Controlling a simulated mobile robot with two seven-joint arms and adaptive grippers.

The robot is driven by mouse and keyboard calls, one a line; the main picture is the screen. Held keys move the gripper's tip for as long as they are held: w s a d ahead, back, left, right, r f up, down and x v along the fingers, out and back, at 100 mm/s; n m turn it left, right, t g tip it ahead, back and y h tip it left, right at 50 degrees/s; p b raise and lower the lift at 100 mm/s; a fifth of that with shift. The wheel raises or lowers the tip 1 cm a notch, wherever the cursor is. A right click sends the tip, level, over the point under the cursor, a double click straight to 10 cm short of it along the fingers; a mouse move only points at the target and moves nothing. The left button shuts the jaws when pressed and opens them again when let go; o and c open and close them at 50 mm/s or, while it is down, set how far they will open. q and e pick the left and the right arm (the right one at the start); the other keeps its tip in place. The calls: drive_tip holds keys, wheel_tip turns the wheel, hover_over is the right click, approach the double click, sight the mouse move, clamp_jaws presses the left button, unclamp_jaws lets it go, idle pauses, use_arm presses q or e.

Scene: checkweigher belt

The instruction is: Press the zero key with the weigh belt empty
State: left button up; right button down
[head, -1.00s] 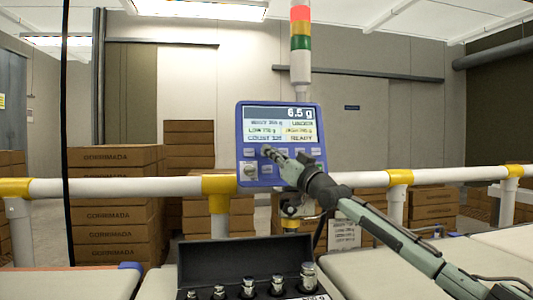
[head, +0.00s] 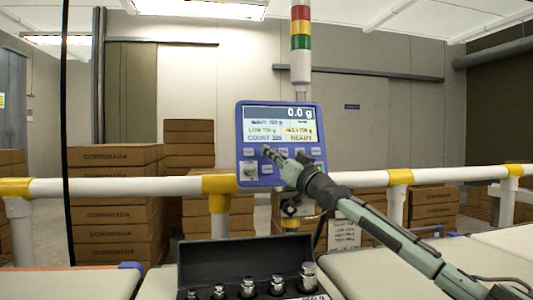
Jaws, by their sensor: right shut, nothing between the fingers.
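The blue weigh indicator (head: 241,140) stands on a post in the middle of the head view. Its screen (head: 280,123) reads 0.0 g, with READY in the lower right. The gripper hides some of the keys. The pale belt surface (head: 375,272) at the lower right shows nothing on it. My left gripper is not in view.
A dark open case (head: 225,258) with several metal weights stands at the bottom middle. A white rail with yellow joints (head: 219,184) runs behind. A signal tower (head: 300,50) rises above the indicator. Stacked cartons (head: 110,215) stand beyond the rail.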

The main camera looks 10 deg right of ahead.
drive_tip(key=shift+s+d+r, duration=0.1)
drive_tip(key=shift+s+r, duration=0.05)
drive_tip(key=shift+s, duration=0.3)
drive_tip(key=s+p, duration=0.1)
drive_tip(key=s, duration=0.1)
drive_tip(key=s+r+p, duration=0.1)
drive_tip(key=s+p, duration=0.1)
drive_tip(key=shift+s+r, duration=0.2)
drive_tip(key=shift+s, duration=0.2)
idle(0.5)
